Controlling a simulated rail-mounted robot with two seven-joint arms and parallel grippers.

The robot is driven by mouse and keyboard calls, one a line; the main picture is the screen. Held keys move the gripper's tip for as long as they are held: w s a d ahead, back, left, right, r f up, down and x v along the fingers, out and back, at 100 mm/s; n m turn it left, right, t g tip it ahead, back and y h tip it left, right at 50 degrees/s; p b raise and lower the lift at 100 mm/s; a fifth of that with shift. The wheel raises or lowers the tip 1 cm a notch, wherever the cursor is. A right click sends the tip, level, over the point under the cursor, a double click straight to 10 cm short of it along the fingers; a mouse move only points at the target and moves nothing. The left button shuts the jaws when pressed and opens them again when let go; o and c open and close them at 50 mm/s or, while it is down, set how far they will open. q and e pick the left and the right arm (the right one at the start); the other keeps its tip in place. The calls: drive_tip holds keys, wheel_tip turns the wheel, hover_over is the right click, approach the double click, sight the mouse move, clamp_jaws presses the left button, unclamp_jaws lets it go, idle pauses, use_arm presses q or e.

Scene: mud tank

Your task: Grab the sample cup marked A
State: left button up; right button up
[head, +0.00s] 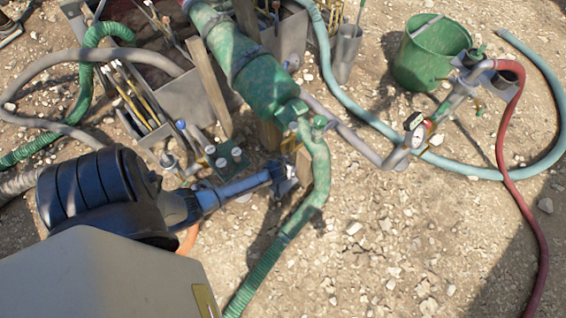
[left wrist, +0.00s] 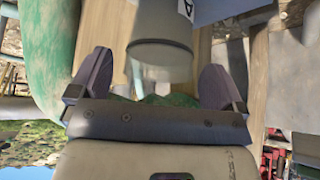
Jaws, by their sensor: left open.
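The sample cup marked A (left wrist: 160,28) is a grey cylinder in the left wrist view, with part of a white label bearing the letter A (left wrist: 186,8) at the top edge. My left gripper (left wrist: 158,75) is open, with one dark finger on each side of the cup's near end. Gaps show between both fingers and the cup, and I cannot tell how deep it sits between them. In the head view my left gripper (head: 285,180) is beside the green hose, and I cannot make out the cup there. My right gripper is not in view.
A green pipe and hose (head: 316,165) run close to my left gripper. A green board with white caps (head: 228,160) stands behind my left arm. A green bucket (head: 425,60), red hose (head: 510,165) and gauge (head: 416,132) are farther right.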

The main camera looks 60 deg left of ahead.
use_arm(q)
drive_tip(key=b+x, duration=0.1)
drive_tip(key=x, duration=0.1)
drive_tip(key=shift+f+b, duration=0.3)
drive_tip(key=shift+f, duration=0.05)
drive_tip(key=shift+w+a+f, duration=0.15)
drive_tip(key=shift+w+a, duration=0.05)
drive_tip(key=shift+s, duration=0.1)
drive_tip(key=c, duration=1.1)
